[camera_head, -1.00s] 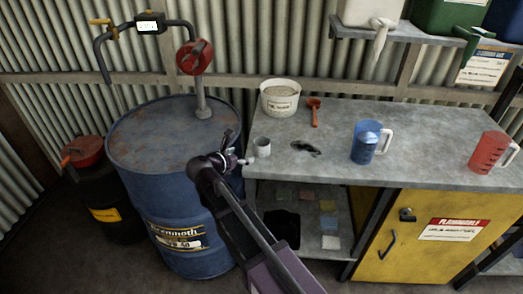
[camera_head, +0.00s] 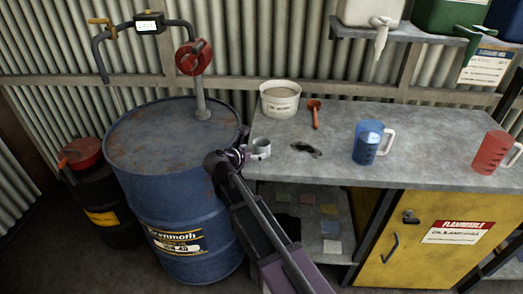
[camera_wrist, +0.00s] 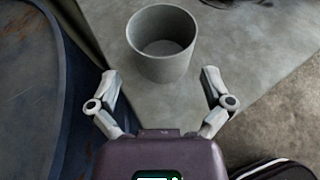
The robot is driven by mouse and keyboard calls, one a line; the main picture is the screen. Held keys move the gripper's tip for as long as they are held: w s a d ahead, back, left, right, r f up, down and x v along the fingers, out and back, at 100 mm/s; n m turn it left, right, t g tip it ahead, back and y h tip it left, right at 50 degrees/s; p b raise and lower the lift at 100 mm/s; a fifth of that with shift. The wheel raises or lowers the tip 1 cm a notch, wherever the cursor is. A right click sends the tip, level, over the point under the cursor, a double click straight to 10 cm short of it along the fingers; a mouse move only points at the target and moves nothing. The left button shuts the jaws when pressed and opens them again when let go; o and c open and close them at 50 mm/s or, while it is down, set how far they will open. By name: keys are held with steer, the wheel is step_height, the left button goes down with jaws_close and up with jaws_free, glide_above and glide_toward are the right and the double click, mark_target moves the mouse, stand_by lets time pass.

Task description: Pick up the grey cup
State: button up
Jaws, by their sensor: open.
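The grey cup (camera_head: 262,147) stands upright near the left end of the bench top, and it is empty inside as seen in the wrist view (camera_wrist: 162,48). My gripper (camera_head: 246,151) is at the bench's left edge, just left of the cup in the head view. In the wrist view my gripper (camera_wrist: 160,88) has its two fingers spread wide, with the cup ahead and centred between their directions. The cup appears just beyond the fingertips, and I see no finger touching it.
The grey bench top (camera_head: 310,165) carries a white bucket (camera_head: 280,101), a red scoop (camera_head: 315,114), a dark stain, a blue jug (camera_head: 367,144) and a red jug (camera_head: 492,152). A blue drum (camera_head: 180,180) stands close at the left. A yellow cabinet (camera_head: 410,235) is below.

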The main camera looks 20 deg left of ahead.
mark_target(262, 139)
steer(key=shift+b+x, duration=0.9)
steer(key=shift+x, duration=1.7)
steer(key=shift+d, duration=0.1)
steer(key=shift+s, duration=0.1)
steer(key=c, duration=1)
steer(key=shift+r, duration=0.25)
step_height(262, 139, up, 2)
steer(key=p, duration=0.2)
steer(key=shift+r+p, duration=0.1)
steer(key=shift+p, duration=0.2)
steer(key=shift+r+p, duration=0.85)
steer(key=s+d, duration=0.1)
steer(key=s, duration=1.5)
steer(key=shift+d+r+p, duration=0.25)
steer(key=shift+r+p, duration=0.1)
